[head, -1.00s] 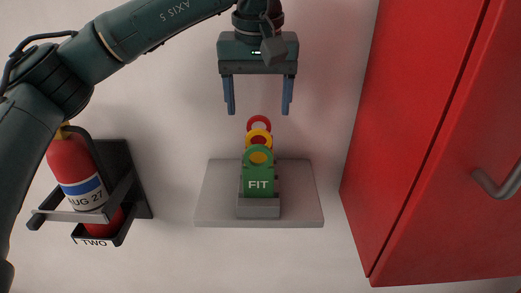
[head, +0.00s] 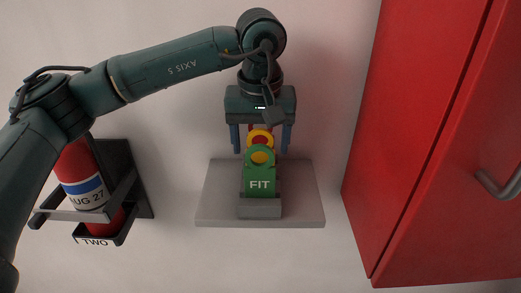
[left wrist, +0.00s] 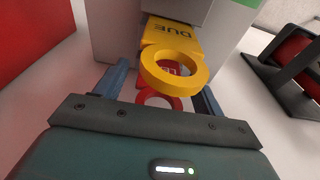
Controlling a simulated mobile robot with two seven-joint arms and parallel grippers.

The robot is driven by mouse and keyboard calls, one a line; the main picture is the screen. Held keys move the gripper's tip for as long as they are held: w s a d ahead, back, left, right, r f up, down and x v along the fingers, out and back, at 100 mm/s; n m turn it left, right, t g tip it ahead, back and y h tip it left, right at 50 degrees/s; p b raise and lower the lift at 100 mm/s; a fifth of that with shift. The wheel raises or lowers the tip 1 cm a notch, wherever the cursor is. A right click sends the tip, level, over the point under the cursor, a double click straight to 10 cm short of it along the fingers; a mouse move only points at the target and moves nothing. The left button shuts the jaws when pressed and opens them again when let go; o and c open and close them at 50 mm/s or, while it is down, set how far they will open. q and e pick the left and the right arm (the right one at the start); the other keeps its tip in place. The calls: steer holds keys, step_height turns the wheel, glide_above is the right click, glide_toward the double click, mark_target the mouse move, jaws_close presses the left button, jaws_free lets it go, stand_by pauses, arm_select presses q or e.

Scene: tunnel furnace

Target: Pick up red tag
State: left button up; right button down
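The red tag (left wrist: 152,94) has a ring top and stands behind the yellow tag (left wrist: 170,62) marked DUE; the yellow ring partly hides it in the left wrist view. In the head view, only bits of the red tag (head: 262,141) show behind the yellow tag's ring (head: 251,138). The green tag (head: 259,180) marked FIT stands in front. My left gripper (head: 261,151) is open above the rear of the holder (head: 259,209), with one finger on each side of the red ring and no visible grip on it. My right gripper is out of view.
The holder stands on a grey shelf (head: 216,192) on a white wall. A red cabinet (head: 425,130) with a grey handle is at the right. A fire extinguisher (head: 77,168) sits in a black bracket (head: 127,176) at the left.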

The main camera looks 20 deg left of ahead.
arm_select(q)
steer(key=c, duration=1)
steer(key=shift+r, duration=0.1)
steer(key=shift+r, duration=0.6)
step_height(320, 180, up, 6)
steer(key=shift+s+a+f, duration=0.1)
steer(key=shift+a, duration=0.05)
steer(key=s+a+b, duration=0.1)
steer(key=s+a, duration=1.1)
steer(key=a, duration=0.1)
